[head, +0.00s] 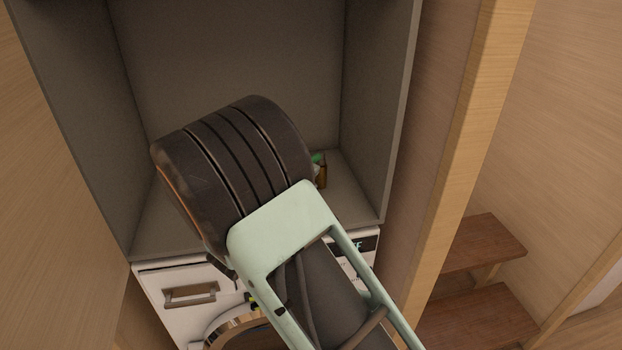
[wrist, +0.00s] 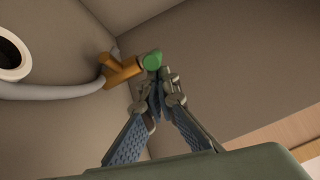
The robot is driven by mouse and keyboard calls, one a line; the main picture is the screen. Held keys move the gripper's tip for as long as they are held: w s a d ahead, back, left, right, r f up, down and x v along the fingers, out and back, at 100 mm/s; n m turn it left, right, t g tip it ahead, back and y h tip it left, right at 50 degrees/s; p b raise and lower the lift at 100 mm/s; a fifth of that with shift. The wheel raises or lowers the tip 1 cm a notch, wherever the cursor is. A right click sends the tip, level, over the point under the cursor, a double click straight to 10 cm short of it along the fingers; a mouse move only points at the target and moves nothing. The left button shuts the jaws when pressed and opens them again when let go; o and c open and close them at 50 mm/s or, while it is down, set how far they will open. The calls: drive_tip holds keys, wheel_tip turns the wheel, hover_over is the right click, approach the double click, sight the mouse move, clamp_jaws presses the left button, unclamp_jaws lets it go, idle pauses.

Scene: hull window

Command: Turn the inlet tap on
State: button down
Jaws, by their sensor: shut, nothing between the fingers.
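The inlet tap shows in the wrist view as a brass body (wrist: 122,71) with a round green handle (wrist: 153,60), low in a corner of grey walls. In the head view only a bit of the green handle (head: 317,158) and the brass body (head: 322,175) shows, right of my arm. My gripper (wrist: 160,82) is shut and empty. Its fingertips are right at the green handle and overlap its lower edge in the wrist view; I cannot tell whether they touch. My arm hides the gripper in the head view.
A grey hose (wrist: 50,91) runs from the tap to the left, below a round white-rimmed opening (wrist: 13,58). Grey panels (head: 382,120) enclose the niche on both sides. A white washing machine (head: 165,278) stands below; wooden steps (head: 480,318) are at right.

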drive_tip(key=shift+w+a+f+m+g+h+b, duration=0.25)
drive_tip(key=shift+a+m+g+h+b, duration=0.2)
drive_tip(key=shift+m+h+b, duration=0.25)
drive_tip(key=shift+a+b, duration=0.2)
drive_tip(key=shift+b, duration=0.45)
drive_tip(key=shift+w+a+r+b, duration=0.1)
drive_tip(key=shift+w+a+b, duration=0.35)
drive_tip(key=shift+b, duration=0.7)
drive_tip(key=shift+a+r, duration=0.15)
drive_tip(key=shift+a, duration=0.05)
drive_tip(key=shift+a+r, duration=0.1)
drive_tip(key=shift+r, duration=0.05)
drive_tip(key=shift+b, duration=0.35)
